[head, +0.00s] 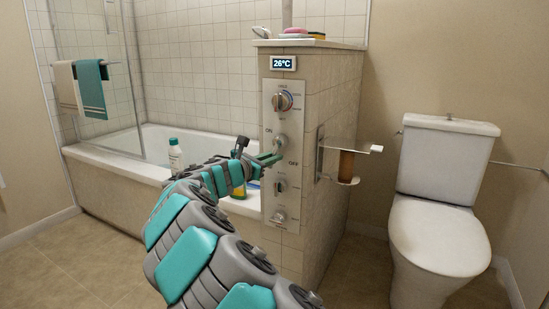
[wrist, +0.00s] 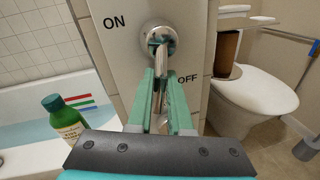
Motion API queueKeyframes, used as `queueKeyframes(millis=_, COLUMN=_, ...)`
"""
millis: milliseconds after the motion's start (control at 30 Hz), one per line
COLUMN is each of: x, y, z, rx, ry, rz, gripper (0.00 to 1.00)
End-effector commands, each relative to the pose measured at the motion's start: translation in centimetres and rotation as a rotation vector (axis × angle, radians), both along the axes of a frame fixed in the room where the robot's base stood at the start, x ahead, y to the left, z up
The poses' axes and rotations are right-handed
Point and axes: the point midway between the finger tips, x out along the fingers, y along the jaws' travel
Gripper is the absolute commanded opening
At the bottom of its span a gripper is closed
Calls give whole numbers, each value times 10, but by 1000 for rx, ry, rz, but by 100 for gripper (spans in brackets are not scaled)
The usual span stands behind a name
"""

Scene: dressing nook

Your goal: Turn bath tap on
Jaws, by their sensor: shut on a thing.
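The bath tap is a chrome lever on a steel control panel, between the printed words ON and OFF. In the wrist view the tap (wrist: 158,38) has its round base at the top and its lever hanging down between my fingers, nearer OFF than ON. My gripper (wrist: 161,82) is shut on the lever, with a green finger on each side. In the head view my gripper (head: 270,158) is at the panel, just below the tap's base (head: 281,141), and partly covers the lever. I see no running water.
A paper holder (head: 347,149) juts out right of the panel, near the toilet (head: 438,235).

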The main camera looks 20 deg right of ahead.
Motion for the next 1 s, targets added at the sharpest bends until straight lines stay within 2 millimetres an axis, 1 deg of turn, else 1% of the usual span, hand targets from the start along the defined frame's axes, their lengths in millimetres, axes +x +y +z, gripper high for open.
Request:
queueKeyframes(millis=600, x=17, y=13, z=11, rx=353, ry=-454, rz=3, gripper=0)
queueKeyframes(millis=1000, x=21, y=16, z=20, rx=509, ry=-654, rz=1, gripper=0)
